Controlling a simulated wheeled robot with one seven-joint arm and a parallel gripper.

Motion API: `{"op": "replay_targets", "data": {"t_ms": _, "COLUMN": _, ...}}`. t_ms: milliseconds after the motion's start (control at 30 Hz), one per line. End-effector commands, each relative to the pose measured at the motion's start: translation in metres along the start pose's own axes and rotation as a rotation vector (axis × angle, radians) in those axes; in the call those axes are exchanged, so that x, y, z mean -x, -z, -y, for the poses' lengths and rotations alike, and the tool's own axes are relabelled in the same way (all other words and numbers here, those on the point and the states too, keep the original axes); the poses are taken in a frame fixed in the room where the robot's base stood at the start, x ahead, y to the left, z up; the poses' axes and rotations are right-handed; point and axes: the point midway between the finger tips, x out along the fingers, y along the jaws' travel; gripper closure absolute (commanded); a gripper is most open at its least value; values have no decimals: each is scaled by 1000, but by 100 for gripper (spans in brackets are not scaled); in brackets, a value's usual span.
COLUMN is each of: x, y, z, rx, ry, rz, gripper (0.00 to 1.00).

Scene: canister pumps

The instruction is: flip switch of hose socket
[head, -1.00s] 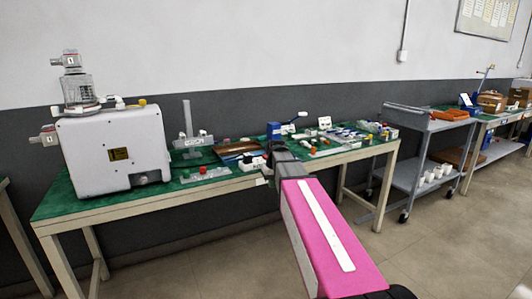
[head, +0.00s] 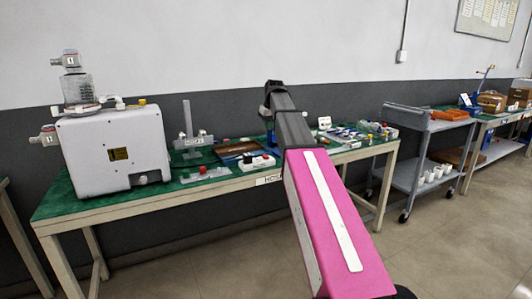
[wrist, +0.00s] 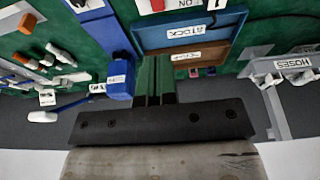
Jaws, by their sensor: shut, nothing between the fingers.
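A white socket box (head: 258,162) with a red part and a dark part on top sits near the front edge of the green table, above a label on the edge that seems to begin "HOSE". In the wrist view, a white box (wrist: 174,7) with a red part and an "ON" marking is cut off by the top edge. It looks like the same box; its switch position is unclear. My gripper (head: 273,86) is raised above the table, to the right of the box and apart from it. In the wrist view, its dark fingers (wrist: 155,80) are together and empty.
A brown tray (head: 238,150) lies behind the box. A grey stand (head: 190,130) and white pump (head: 115,150) are to the left. A blue device (wrist: 120,78) shows left of my fingers. Several small fittings lie on the table's right part. A grey cart (head: 430,122) stands farther right.

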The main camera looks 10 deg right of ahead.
Motion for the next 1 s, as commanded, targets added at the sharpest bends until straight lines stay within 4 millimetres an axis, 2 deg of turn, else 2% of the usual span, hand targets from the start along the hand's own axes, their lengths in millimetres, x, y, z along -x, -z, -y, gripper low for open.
{"op": "replay_targets", "data": {"t_ms": 267, "x": -1, "y": 0, "z": 0, "rx": 0, "ry": 0, "rz": 1, "gripper": 100}}
{"op": "replay_targets", "data": {"t_ms": 433, "x": -12, "y": -1, "z": 0, "rx": -1, "ry": 1, "rz": 2, "gripper": 100}}
{"op": "replay_targets", "data": {"t_ms": 1000, "x": -108, "y": -3, "z": 0, "rx": -1, "ry": 1, "rz": 2, "gripper": 100}}
